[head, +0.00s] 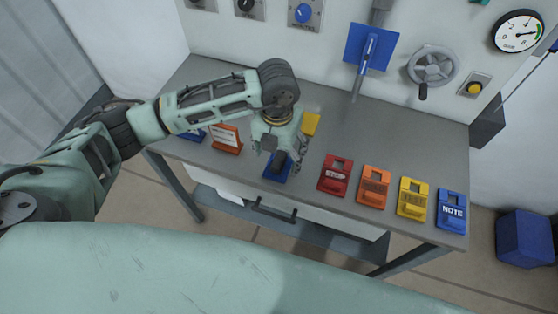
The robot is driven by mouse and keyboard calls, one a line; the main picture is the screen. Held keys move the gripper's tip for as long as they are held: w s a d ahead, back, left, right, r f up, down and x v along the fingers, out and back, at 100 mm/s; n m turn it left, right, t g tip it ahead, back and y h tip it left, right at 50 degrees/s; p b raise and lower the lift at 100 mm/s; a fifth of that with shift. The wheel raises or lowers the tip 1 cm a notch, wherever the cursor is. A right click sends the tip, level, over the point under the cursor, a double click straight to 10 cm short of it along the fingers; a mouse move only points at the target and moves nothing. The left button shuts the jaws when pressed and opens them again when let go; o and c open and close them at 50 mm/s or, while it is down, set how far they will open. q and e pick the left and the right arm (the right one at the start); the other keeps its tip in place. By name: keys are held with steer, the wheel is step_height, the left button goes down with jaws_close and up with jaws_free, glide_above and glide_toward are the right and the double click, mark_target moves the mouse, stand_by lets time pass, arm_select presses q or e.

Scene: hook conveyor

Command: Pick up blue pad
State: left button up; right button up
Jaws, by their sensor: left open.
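My left gripper (284,162) is open and points down over a blue pad (268,174) on the grey table. The gripper hides much of this pad, and I cannot tell whether the fingers touch it. Another blue piece (192,136) shows at the left, partly hidden by my left arm. My right gripper is out of view.
The grey table (335,130) also holds a red pad (334,176), an orange pad (374,188), a yellow pad (412,200), an orange sign-like piece (227,139) and a yellow piece (311,123). A blue bin (525,238) stands on the floor at right.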

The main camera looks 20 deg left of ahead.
mark_target(279, 159)
arm_select(q)
steer(key=shift+w+d+f+p, duration=0.15)
steer(key=shift+f+p, duration=0.15)
steer(key=shift+f, duration=1.5)
steer(key=c, duration=1.2)
steer(key=shift+r, duration=0.1)
steer(key=shift+r, duration=0.55)
step_height(279, 159, up, 2)
steer(key=shift+w+r+b, duration=0.1)
steer(key=shift+r+b, duration=0.15)
steer(key=shift+b, duration=0.5)
steer(key=shift+w+d+r+b, duration=0.3)
steer(key=shift+d+r+b, duration=0.25)
steer(key=shift+d+r, duration=1)
steer(key=shift+w+d+r+b, duration=0.45)
steer(key=shift+d+r, duration=0.45)
steer(key=shift+d, duration=1.4)
steer(key=shift+w+d+r+b, duration=0.2)
steer(key=shift+d+r+b, duration=0.4)
steer(key=shift+d+r, duration=0.95)
steer(key=shift+d+f, duration=0.3)
steer(key=shift+f, duration=0.05)
